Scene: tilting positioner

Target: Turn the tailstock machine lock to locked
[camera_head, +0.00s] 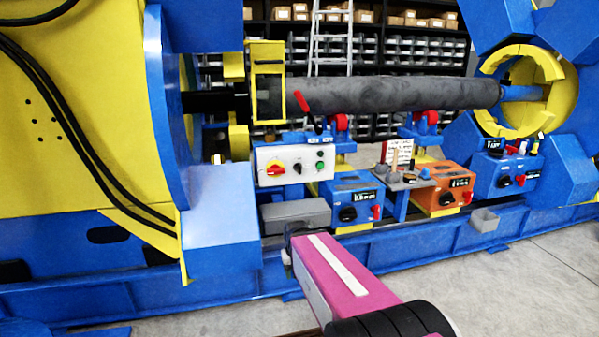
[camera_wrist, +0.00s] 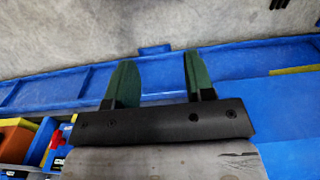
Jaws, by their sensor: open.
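No label reading tailstock machine lock is legible, so I cannot tell which control it is. At the right end, below the yellow ring, a blue control box (camera_head: 492,188) carries a black knob (camera_head: 503,181) and a small red handle (camera_head: 520,180). An orange box (camera_head: 431,198) and a nearer blue box (camera_head: 336,188) have similar knobs and red handles. My gripper is open, its green fingers apart and empty in the wrist view (camera_wrist: 157,68). In the head view it is mostly hidden at the end of my pink arm, left of and apart from these boxes.
A pale panel (camera_head: 293,178) with a red-and-yellow rotary switch (camera_head: 275,169) stands above a grey block (camera_head: 296,214). A long grey roller (camera_head: 400,94) spans the machine above. A blue base rail (camera_head: 400,243) runs along the front. The grey floor (camera_head: 530,270) at right is clear.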

